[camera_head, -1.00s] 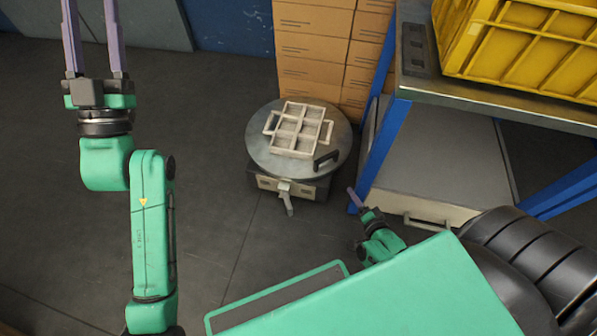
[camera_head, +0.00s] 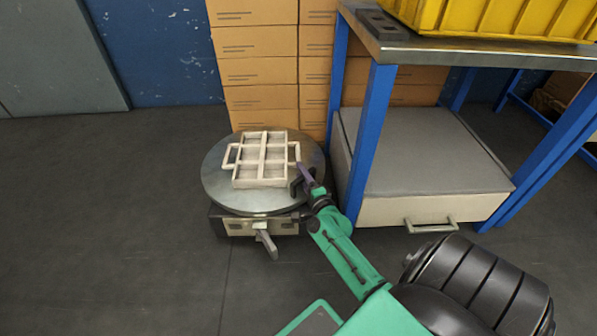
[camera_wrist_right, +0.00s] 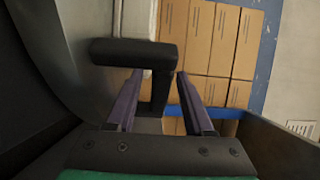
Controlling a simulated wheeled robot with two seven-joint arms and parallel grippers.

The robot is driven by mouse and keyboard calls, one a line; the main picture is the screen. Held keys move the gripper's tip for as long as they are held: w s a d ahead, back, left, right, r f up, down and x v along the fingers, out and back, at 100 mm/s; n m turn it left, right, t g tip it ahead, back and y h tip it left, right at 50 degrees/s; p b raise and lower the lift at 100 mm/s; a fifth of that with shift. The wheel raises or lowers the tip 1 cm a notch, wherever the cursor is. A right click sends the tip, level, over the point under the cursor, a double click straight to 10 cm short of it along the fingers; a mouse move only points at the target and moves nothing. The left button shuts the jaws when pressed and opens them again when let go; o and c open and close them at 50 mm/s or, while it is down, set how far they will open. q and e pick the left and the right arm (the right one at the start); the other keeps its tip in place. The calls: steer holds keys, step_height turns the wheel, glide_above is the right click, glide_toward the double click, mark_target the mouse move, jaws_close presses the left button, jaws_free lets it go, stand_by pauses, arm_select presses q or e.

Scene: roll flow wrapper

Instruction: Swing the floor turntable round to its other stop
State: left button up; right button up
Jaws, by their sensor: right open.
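The floor turntable (camera_head: 225,193) is a round grey metal disc on a low boxy base, standing on the floor left of the blue-legged bench. A pale compartment tray (camera_head: 262,162) with two side handles lies on it. The black turntable handle (camera_head: 296,186) is at the disc's right front edge. My right gripper (camera_head: 305,173) reaches it from the lower right. In the right wrist view the black handle (camera_wrist_right: 130,53) lies ahead, its post between the two open purple fingers (camera_wrist_right: 160,105). I cannot tell whether either finger touches it. My left gripper is out of view.
A lever (camera_head: 266,243) sticks out of the base's front. Stacked cardboard boxes (camera_head: 262,85) stand behind the turntable. The bench leg (camera_head: 366,140) and a grey-topped drawer unit (camera_head: 420,150) are close on the right. The floor on the left is clear.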

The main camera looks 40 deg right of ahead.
steer(key=shift+x, duration=0.85)
jaws_close()
steer(key=shift+f, duration=0.1)
stand_by(0.6)
